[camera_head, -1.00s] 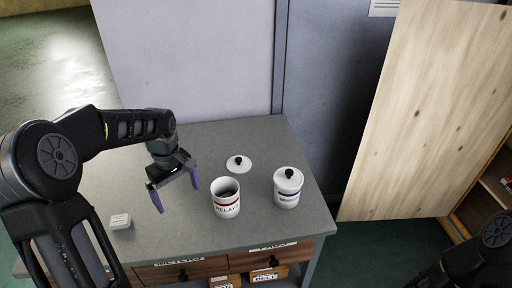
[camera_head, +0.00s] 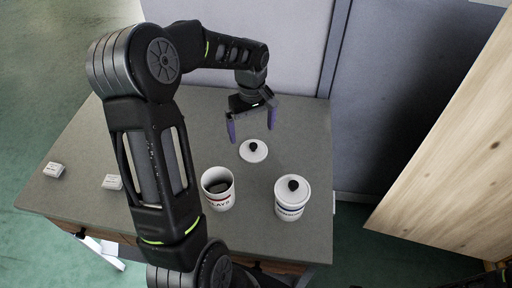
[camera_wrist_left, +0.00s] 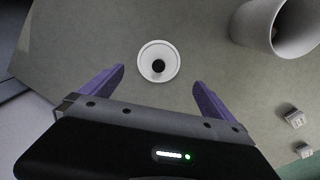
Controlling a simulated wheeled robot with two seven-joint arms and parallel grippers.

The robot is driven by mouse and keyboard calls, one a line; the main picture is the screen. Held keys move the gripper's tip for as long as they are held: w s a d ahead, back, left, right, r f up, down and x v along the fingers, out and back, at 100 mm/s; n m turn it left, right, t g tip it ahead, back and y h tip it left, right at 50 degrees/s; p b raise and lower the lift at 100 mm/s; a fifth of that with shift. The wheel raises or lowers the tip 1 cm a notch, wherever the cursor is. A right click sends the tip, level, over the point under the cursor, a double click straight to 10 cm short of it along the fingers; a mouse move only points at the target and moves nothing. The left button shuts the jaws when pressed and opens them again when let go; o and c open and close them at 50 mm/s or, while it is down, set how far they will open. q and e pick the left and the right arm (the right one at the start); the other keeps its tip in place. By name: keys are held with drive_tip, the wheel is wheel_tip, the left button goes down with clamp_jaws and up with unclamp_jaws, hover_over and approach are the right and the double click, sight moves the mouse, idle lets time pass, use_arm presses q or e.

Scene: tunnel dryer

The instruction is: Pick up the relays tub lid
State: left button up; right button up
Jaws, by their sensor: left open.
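The relays tub lid (camera_head: 246,154) is a small white disc with a black knob, lying flat on the grey table. In the left wrist view the lid (camera_wrist_left: 144,70) shows ahead of and between my open fingers. My left gripper (camera_head: 252,127) is open and empty, above and just behind the lid, fingers pointing down. My right gripper is not in view; only a bit of dark arm shows at the lower right.
Two small white boxes (camera_head: 112,182) (camera_head: 54,169) lie on the left of the table (camera_head: 90,150). A grey panel stands behind, and a wooden board (camera_head: 450,150) at the right.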

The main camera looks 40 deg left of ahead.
sight(254, 145)
use_arm(q)
drive_tip(key=shift+f, duration=1.25)
drive_tip(key=shift+d+f, duration=0.1)
drive_tip(key=shift+f+p, duration=0.3)
drive_tip(key=shift+p, duration=0.1)
wheel_tip(254, 145, down, 4)
drive_tip(key=shift+w+d+f+p, duration=0.1)
drive_tip(key=shift+f+p, duration=0.15)
drive_tip(key=shift+p, duration=0.3)
drive_tip(key=shift+c, duration=0.4)
drive_tip(key=c, duration=1.2)
drive_tip(key=shift+o, duration=0.2)
drive_tip(key=shift+r, duration=0.15)
wheel_tip(254, 145, up, 10)
drive_tip(key=shift+f+b, duration=0.1)
drive_tip(key=shift+b, duration=0.75)
